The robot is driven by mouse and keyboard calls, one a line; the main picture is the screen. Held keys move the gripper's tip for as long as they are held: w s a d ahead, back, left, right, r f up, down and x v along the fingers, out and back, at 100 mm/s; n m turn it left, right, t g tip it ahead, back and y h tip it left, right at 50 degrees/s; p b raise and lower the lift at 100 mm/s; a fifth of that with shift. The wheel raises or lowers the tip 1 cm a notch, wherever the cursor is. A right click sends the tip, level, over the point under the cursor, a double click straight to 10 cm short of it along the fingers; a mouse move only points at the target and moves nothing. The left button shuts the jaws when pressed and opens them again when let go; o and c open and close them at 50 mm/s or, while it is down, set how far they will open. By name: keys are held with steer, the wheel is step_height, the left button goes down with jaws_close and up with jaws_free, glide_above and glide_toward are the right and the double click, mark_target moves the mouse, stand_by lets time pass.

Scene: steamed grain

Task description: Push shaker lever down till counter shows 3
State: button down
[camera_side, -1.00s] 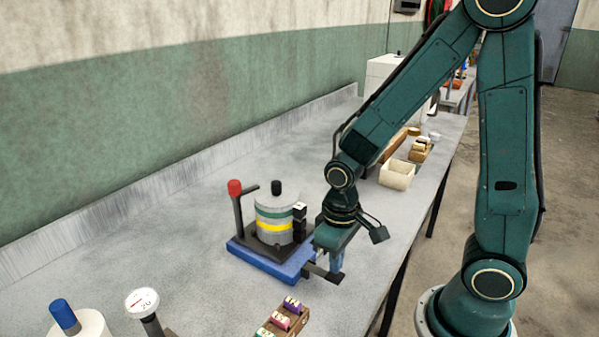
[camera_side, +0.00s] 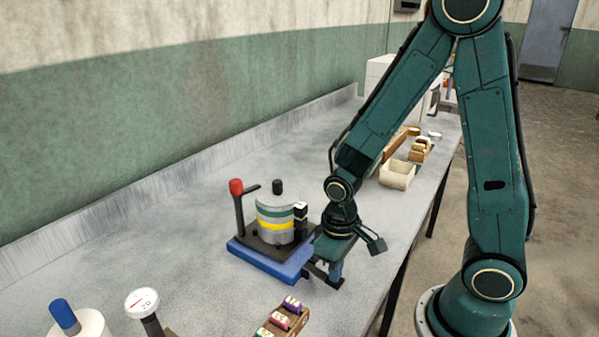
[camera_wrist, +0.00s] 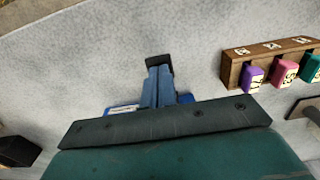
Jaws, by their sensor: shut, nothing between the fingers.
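The shaker is a grey cylinder (camera_side: 275,218) with green and yellow bands, standing upright on a blue base (camera_side: 262,262). A post with a red knob (camera_side: 236,187) stands at its left, with a dark arm reaching toward the black knob on top. A small black block with a pale top (camera_side: 301,217) sits at its right side; I cannot tell whether it is the lever or the counter, and no number is readable. My gripper (camera_side: 334,276) is shut and empty, low beside the base's right end. Its blue fingers (camera_wrist: 158,84) are together in the wrist view; contact cannot be told.
A wooden rack with coloured tags (camera_side: 284,318) stands in front, and also shows in the wrist view (camera_wrist: 265,60). A round dial (camera_side: 142,302) and a blue-capped white container (camera_side: 80,322) are at front left. A cream box (camera_side: 397,174) stands behind. The bench between is clear.

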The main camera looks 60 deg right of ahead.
steer(key=shift+r, duration=2.95)
steer(key=shift+r, duration=0.1)
step_height(320, 180, up, 3)
steer(key=shift+r, duration=0.1)
steer(key=shift+f, duration=3.3)
steer(key=shift+f, duration=0.1)
